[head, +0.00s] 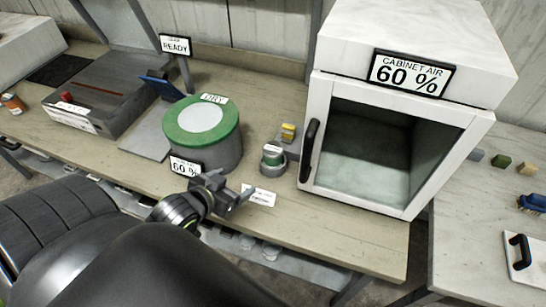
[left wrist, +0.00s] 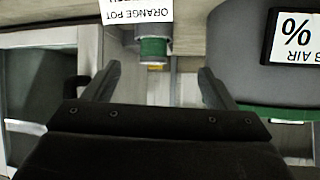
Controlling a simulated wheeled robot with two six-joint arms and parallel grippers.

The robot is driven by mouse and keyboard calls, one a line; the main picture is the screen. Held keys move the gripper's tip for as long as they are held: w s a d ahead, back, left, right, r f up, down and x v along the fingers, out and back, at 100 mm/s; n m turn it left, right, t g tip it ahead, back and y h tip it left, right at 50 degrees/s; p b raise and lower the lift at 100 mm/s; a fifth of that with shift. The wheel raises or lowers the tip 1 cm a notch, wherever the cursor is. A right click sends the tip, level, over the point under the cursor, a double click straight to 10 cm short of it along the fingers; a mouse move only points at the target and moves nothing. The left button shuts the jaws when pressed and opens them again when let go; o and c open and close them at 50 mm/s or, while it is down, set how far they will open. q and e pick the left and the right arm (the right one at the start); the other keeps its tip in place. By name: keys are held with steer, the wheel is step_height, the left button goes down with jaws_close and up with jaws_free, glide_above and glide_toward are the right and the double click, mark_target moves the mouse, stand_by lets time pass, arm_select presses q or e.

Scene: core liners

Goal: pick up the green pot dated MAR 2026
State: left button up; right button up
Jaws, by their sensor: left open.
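A small pot with a green band (head: 272,157) stands on the bench between the round drum and the white cabinet. I cannot read a date on it. My left gripper (head: 238,192) is open and empty, in front of the pot and a little to its left. In the left wrist view the green pot (left wrist: 153,47) shows beyond and between the spread fingers of my left gripper (left wrist: 157,82), apart from them. A white card (left wrist: 139,10) reading "ORANGE POT" upside down partly covers that view's top. My right gripper is not in view.
A drum with a green rim (head: 172,124) stands left of the pot, with a "60 %" sign (head: 186,167) at its front. The glass-fronted cabinet (head: 409,206) stands close on the right. A yellow item (head: 288,131) is just behind the pot. A white card (head: 259,196) lies near the front edge.

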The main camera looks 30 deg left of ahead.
arm_select(q)
step_height(320, 180, up, 2)
steer(key=w+t, duration=0.2)
steer(key=h+p, duration=0.1)
steer(key=p, duration=0.1)
glide_toward(273, 151)
steer(key=x, duration=0.6)
steer(key=shift+a+f, duration=0.1)
steer(key=shift+a, duration=0.15)
steer(key=shift+w+f, duration=0.25)
steer(key=shift+w, duration=0.25)
steer(key=shift+f+p+x, duration=0.15)
steer(key=shift+p+x, duration=0.1)
steer(key=shift+x, duration=0.8)
steer(key=shift+f+p+x, duration=0.15)
steer(key=shift+p+x, duration=0.05)
steer(key=shift+x, duration=0.8)
steer(key=shift+s, duration=0.15)
steer(key=c, duration=1.1)
